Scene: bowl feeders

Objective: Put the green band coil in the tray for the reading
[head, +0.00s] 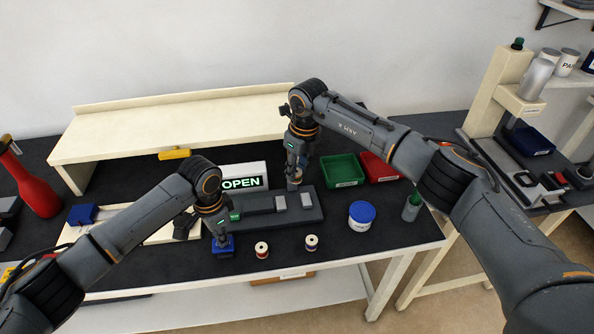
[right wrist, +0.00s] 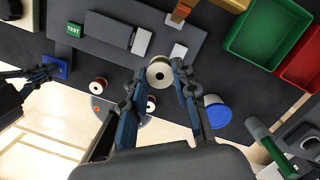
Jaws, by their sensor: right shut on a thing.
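My right gripper (head: 295,181) is shut on a coil over the right end of the dark test fixture. The coil shows in the right wrist view (right wrist: 159,73) as a pale round flange with a dark centre hole, between the fingertips (right wrist: 154,78); its band colour is hidden. A green tray (head: 343,170) and a red tray (head: 379,168) stand behind and to the right; their labels are too small to read. A display (head: 240,181) reads "OPEN". My left gripper (head: 221,237) is at a blue block (head: 222,250) at the front; its jaws are unclear.
A coil with a red band (head: 262,249) and one with a dark bluish band (head: 311,242) stand at the table's front. A cream shelf (head: 170,125) spans the back left.

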